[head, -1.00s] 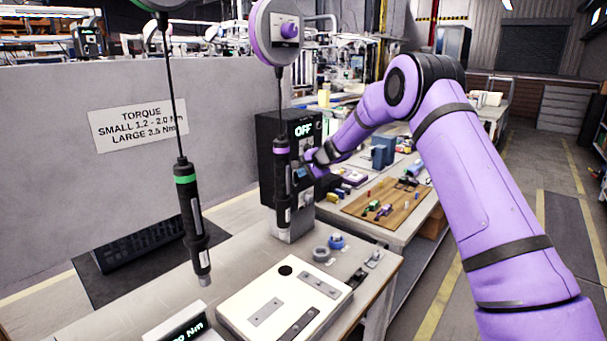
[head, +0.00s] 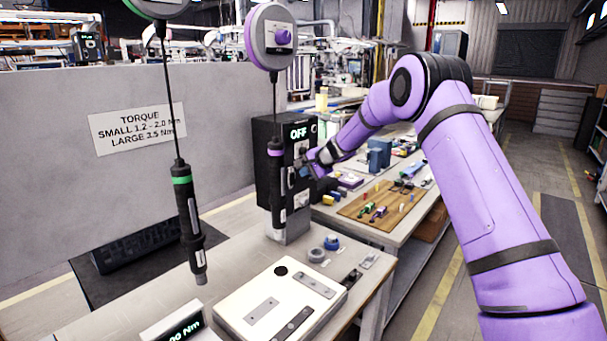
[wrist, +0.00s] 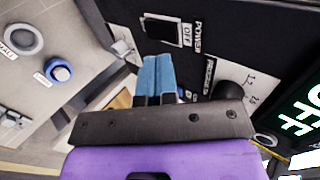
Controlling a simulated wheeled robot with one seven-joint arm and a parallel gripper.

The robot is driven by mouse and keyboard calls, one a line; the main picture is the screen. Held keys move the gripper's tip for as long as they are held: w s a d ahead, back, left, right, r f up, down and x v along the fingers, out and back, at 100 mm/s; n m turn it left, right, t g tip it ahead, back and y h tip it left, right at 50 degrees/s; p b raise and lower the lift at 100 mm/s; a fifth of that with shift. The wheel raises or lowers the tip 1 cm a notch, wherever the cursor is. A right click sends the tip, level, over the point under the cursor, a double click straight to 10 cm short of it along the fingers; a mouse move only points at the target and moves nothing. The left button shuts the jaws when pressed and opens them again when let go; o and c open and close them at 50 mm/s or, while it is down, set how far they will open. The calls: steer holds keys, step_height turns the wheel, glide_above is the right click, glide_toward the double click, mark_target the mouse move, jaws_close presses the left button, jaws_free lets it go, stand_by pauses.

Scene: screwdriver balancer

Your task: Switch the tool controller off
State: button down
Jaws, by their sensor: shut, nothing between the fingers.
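The tool controller (head: 264,165) is a black box standing at the back of the bench, its display (head: 299,132) lit green with "OFF". In the wrist view the display (wrist: 303,108) also shows "OFF" at the right. The power switch (wrist: 163,30) is a dark rocker on a white plate, with "POWER" and "OFF" lettering beside it. My gripper (wrist: 158,62) has its blue fingers shut together and empty, tips just below the switch plate in the picture; I cannot tell whether they touch the panel. In the head view my gripper (head: 297,172) is at the controller's front, partly hidden.
A green-banded screwdriver (head: 190,225) and a purple-banded screwdriver (head: 275,185) hang on cables, the latter in front of the controller. A black knob (wrist: 232,97) sits beside the fingers.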

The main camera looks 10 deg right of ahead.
steer(key=w+a+r+v, duration=0.1)
steer(key=v, duration=0.9)
steer(key=shift+s+d+r, duration=0.15)
steer(key=shift+r, duration=0.25)
steer(key=s+a+r+n+g+h, duration=0.1)
steer(key=s+r+n, duration=0.2)
steer(key=s+r, duration=0.75)
steer(key=s+a+r+n+g+h, duration=0.15)
steer(key=s+r+n, duration=0.25)
steer(key=s, duration=1.4)
steer(key=s+d+f+n+h, duration=0.1)
steer(key=s+d+f+n, duration=0.1)
steer(key=s, duration=1.2)
steer(key=s+d+f+n+h, duration=0.1)
steer(key=s+d+f+h, duration=0.1)
steer(key=s, duration=1.3)
steer(key=shift+s+d+f+n, duration=0.25)
steer(key=shift+d+f+n, duration=0.1)
steer(key=shift+f+n, duration=0.05)
